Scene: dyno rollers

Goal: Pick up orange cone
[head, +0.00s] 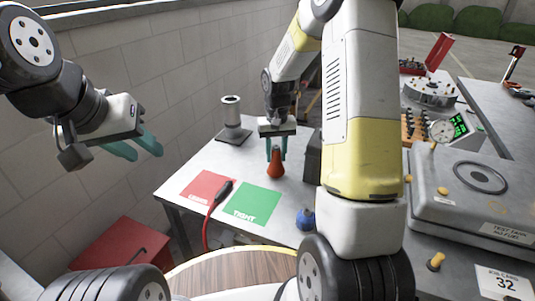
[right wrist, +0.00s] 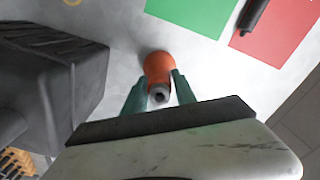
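The orange cone (head: 276,166) stands upright on the grey table; it also shows in the right wrist view (right wrist: 158,67), with a grey tip toward the camera. My right gripper (head: 276,152) is directly above it, pointing down. Its two green fingers (right wrist: 160,82) lie on either side of the cone's upper part, with small gaps beside the grey tip, so it looks open. My left gripper (head: 143,151) is open and empty, in the air left of the table in front of the wall.
A red mat (head: 203,189) and a green mat marked "TIGHT" (head: 254,203) lie left of the cone, with a black-handled tool (head: 222,192) on them. A blue object (head: 306,219), a metal cylinder (head: 232,112) and a dark block (right wrist: 75,85) stand nearby.

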